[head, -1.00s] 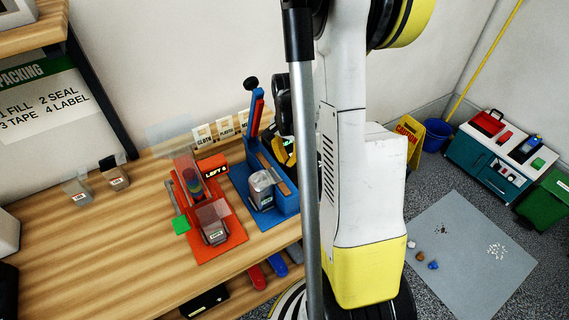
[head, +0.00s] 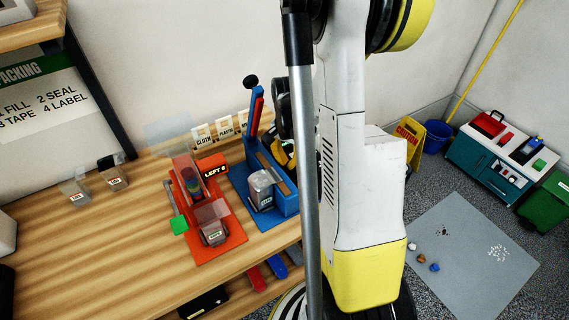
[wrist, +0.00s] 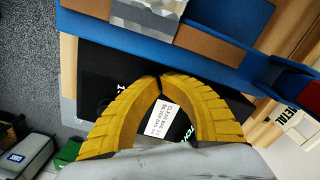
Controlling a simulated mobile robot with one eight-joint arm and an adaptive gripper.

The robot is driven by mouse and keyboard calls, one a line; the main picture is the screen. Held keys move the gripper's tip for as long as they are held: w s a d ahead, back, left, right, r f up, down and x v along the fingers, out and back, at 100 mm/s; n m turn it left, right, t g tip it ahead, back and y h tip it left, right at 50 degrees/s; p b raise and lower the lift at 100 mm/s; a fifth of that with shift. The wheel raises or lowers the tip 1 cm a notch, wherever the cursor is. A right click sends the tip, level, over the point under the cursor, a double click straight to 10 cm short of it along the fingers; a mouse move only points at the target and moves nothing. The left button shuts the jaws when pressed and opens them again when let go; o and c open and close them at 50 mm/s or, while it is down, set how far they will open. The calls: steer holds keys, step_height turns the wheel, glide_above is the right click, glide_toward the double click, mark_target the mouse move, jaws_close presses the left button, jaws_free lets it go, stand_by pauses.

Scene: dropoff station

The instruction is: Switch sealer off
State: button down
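A blue press-like machine (head: 284,192) with an upright lever stands on the wooden bench, and I take it for the sealer. A pouch with a grey front (head: 262,188) stands in it. The machine's blue body and brown plate fill the top of the wrist view (wrist: 230,42). My gripper (head: 287,153) is at the machine's far right side, partly hidden by my arm in the head view. In the wrist view its yellow fingers (wrist: 160,78) meet at the tips, with nothing visible between them. No switch can be made out clearly.
A red machine (head: 225,245) marked "LEFT 6" stands close left of the blue one. Two small pouches (head: 113,178) stand farther left on the bench (head: 90,245). A black panel with a white label (wrist: 165,118) lies beyond my fingers. Labelled bins (head: 225,128) line the back.

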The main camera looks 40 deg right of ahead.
steer(key=shift+r+p, duration=2.5)
steer(key=shift+r, duration=1.05)
